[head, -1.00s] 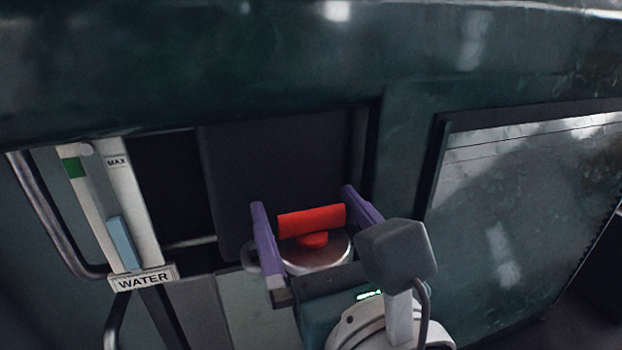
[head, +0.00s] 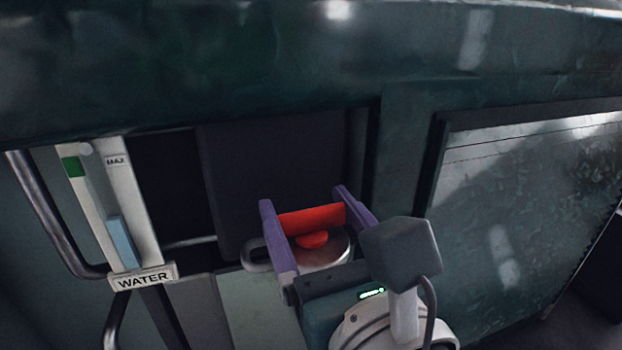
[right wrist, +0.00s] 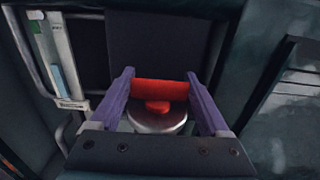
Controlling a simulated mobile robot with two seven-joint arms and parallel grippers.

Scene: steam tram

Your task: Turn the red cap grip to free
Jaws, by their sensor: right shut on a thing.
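The red cap grip (head: 312,216) is a red bar on a short red stem, on top of a round silver cap (head: 325,256). It lies crosswise in the head view and also shows in the right wrist view (right wrist: 160,90). My right gripper (head: 306,204) has its purple fingers at the two ends of the bar and is shut on it. In the right wrist view the fingers (right wrist: 160,78) touch the bar's ends. The cap's lower edge is partly hidden by my gripper. My left gripper is not in view.
A water gauge (head: 118,205) with a WATER label (head: 143,279) and a bent metal rail (head: 45,215) stand to the left. A dark upright panel (head: 275,180) is behind the cap. A framed glossy panel (head: 525,210) is at the right.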

